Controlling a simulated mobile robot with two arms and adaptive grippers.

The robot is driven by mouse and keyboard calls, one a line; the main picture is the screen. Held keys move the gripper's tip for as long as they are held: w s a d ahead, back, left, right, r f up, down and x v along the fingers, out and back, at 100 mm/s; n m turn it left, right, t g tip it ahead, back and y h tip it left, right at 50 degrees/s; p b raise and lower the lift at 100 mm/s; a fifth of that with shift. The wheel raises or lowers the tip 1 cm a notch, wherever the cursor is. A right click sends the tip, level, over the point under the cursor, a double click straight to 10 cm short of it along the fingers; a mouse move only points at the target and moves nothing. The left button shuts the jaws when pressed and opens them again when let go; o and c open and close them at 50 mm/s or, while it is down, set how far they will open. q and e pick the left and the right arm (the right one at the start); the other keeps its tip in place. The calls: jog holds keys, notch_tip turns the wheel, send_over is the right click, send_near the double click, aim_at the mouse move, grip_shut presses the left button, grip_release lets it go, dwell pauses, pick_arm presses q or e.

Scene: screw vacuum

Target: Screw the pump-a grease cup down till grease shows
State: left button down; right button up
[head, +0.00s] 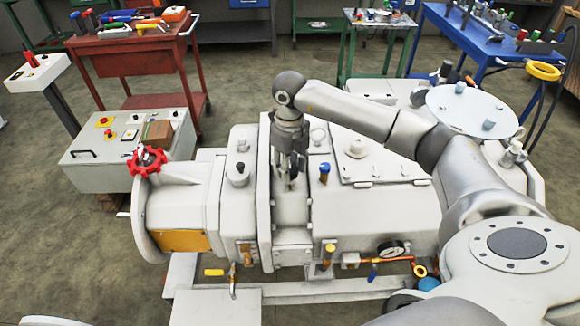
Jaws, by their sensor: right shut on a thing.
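The white pump (380,215) fills the middle of the head view. My right arm reaches over it from the right and my right gripper (291,183) points down onto the pump's top. Its dark fingers are shut on a small brass-coloured piece, apparently the grease cup, which they mostly hide. I cannot make out any grease there. My left gripper is not in view.
A blue-topped fitting (324,173) stands just right of the gripper and a black-topped one (238,173) to the left. A red handwheel (147,160) and a control box (130,150) are further left. A red tool cart (135,55) stands behind.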

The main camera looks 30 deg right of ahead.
aim_at(290, 169)
jog(key=shift+m, duration=0.7)
jog(key=o, duration=1)
notch_tip(290, 169, up, 12)
dwell(0.4)
